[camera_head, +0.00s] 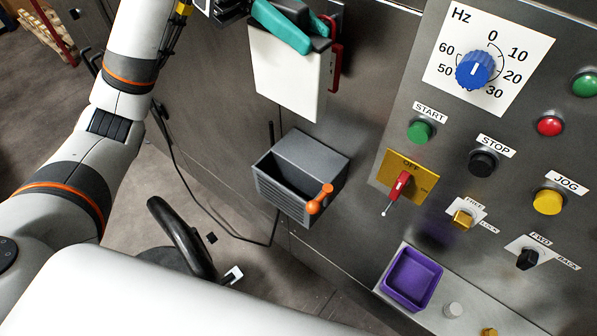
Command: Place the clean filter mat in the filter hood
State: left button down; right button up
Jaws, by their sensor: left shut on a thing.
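The clean filter mat (287,82) is a white, flat rectangular panel at the top middle. It hangs nearly upright below my left gripper (312,38), which has teal fingers and is shut on the mat's top edge. The filter hood (297,197) is a grey box with a louvred front on the metal wall, below the mat. Its top is open and its inside looks dark and empty. An orange handle (320,199) sits at its front right. The mat is above the hood and apart from it. My right gripper is out of view.
A red part (336,68) shows behind the mat's right edge. A control panel with a blue dial (475,70), buttons and a red switch handle (399,186) fills the right side. A purple tray (412,279) sits on the ledge below. A dark cable runs left of the hood.

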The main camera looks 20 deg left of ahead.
aim_at(293, 97)
pick_arm(q)
jog(key=f, duration=0.3)
jog(key=s+f, duration=0.1)
jog(key=f, duration=0.2)
jog(key=f+p, duration=0.1)
jog(key=f, duration=0.2)
jog(key=shift+s+a, duration=0.1)
jog(key=shift+s, duration=0.05)
jog(key=f+p, duration=0.1)
jog(key=f, duration=0.4)
jog(key=f+p, duration=0.1)
jog(key=f, duration=0.5)
jog(key=f+p, duration=0.1)
jog(key=f, duration=0.4)
jog(key=shift+w+f, duration=0.25)
jog(key=shift+f, duration=0.4)
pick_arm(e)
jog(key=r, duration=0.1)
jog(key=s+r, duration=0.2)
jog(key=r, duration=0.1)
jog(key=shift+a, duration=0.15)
pick_arm(q)
jog(key=c, duration=1.7)
grip_release()
jog(key=shift+f, duration=0.15)
jog(key=o, duration=0.4)
jog(key=shift+o, duration=0.2)
